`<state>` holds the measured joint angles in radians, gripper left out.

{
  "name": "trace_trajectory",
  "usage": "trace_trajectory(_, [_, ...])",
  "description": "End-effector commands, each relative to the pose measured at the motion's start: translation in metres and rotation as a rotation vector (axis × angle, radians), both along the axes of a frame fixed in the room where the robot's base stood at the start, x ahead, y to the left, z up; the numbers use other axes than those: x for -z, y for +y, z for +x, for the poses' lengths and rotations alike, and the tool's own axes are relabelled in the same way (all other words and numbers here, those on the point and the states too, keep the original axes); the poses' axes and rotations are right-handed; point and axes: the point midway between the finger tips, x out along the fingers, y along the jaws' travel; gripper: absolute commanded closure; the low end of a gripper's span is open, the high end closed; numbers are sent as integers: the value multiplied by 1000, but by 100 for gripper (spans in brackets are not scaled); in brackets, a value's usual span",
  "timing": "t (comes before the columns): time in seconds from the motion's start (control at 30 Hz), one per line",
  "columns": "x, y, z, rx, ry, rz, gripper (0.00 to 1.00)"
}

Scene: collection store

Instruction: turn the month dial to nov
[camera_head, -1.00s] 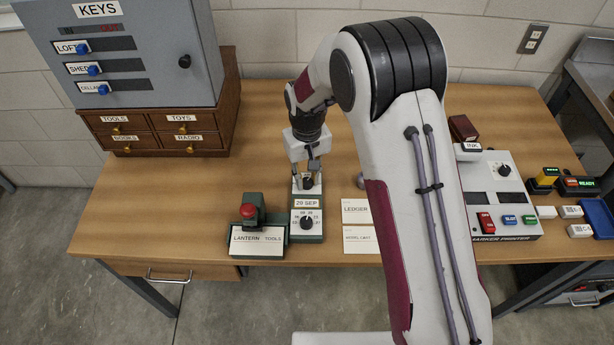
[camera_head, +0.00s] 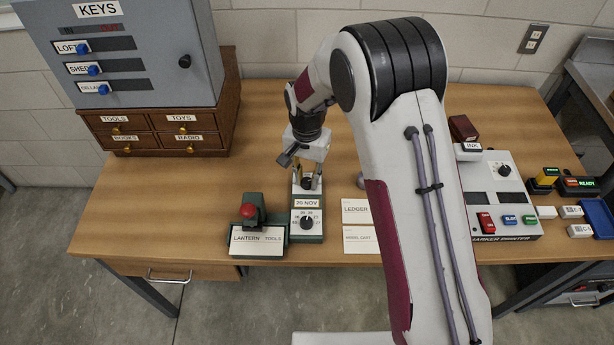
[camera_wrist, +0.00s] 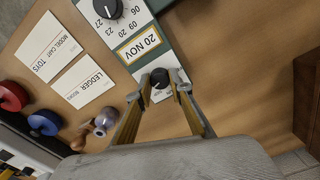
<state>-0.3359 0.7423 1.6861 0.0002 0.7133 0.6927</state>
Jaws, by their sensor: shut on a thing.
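The dater (camera_head: 307,238) is a green stand with a white face near the front of the table. Its window (camera_head: 307,203) reads 20 NOV, and this window (camera_wrist: 139,44) also reads 20 NOV in the wrist view. The small black month dial (camera_wrist: 159,77) is at the dater's far end. My gripper (camera_wrist: 165,82) has its fingers on either side of this dial and is shut on it. In the head view my gripper (camera_head: 308,180) points down over the dial and partly hides it. The larger day dial (camera_head: 307,222) sits at the near end with numbers around it.
A red-topped stamp (camera_head: 249,212) stands left of the dater, behind a LANTERN TOOLS card (camera_head: 257,238). The LEDGER card (camera_head: 356,211) and MODEL CART card (camera_head: 361,239) lie to the right. The key cabinet (camera_head: 140,55) is at the back left. Table left of my gripper is clear.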

Motion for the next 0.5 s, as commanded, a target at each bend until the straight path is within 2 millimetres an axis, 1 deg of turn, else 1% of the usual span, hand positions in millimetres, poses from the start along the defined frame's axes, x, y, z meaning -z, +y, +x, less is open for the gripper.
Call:
trace_trajectory(0.2, [0, 0, 1, 51, -2, 0, 100])
trace_trajectory(0.5, [0, 0, 1, 61, -2, 0, 100])
